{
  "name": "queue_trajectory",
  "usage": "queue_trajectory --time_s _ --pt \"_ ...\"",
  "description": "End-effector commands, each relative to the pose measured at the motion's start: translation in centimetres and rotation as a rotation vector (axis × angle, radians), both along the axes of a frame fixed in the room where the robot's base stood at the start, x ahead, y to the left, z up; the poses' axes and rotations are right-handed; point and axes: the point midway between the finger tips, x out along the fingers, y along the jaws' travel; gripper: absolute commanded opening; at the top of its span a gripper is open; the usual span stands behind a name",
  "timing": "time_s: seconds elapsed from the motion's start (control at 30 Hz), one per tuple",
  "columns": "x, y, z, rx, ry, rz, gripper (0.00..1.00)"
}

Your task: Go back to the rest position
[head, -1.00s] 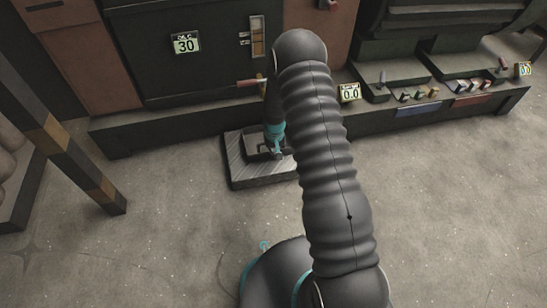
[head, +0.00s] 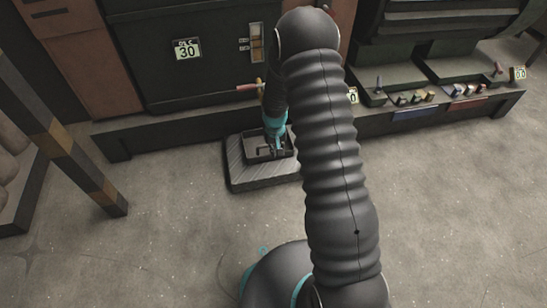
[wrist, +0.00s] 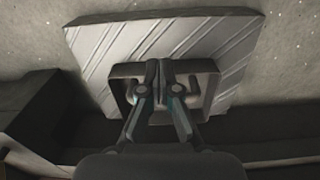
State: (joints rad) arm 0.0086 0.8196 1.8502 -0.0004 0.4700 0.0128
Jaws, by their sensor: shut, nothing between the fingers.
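My gripper (wrist: 164,75) is shut and empty in the wrist view, its two fingers together at the middle. In the head view my gripper (head: 276,146) hangs from the end of my dark ribbed arm, over a small dark tray-like holder (head: 252,152). The holder also shows in the wrist view (wrist: 120,72), a dark rectangular frame around the fingertips. It sits on a grey ribbed plate (head: 241,174) on the floor. Whether the fingers touch the holder, I cannot tell. My arm hides part of the plate's right side.
Behind the plate runs a low dark ledge (head: 170,127) with a dark cabinet above it; its label (head: 187,49) reads 30. Switches and coloured blocks (head: 414,98) stand on the ledge at right. A striped post (head: 82,172) stands at left. The floor in front is clear.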

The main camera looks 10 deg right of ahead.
Motion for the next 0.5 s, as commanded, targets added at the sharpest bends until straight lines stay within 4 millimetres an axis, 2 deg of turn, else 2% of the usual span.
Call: queue_trajectory --time_s 0.13,0.37,0.47,0.5 --pt "0.0 0.1 1.0 0.000 0.001 0.002 0.00" --pt "-0.1 0.2 1.1 0.000 0.003 0.005 0.00" --pt "-0.7 0.2 1.1 0.001 0.029 0.006 0.00" --pt "-1.5 0.2 0.9 0.000 0.054 0.006 0.00"
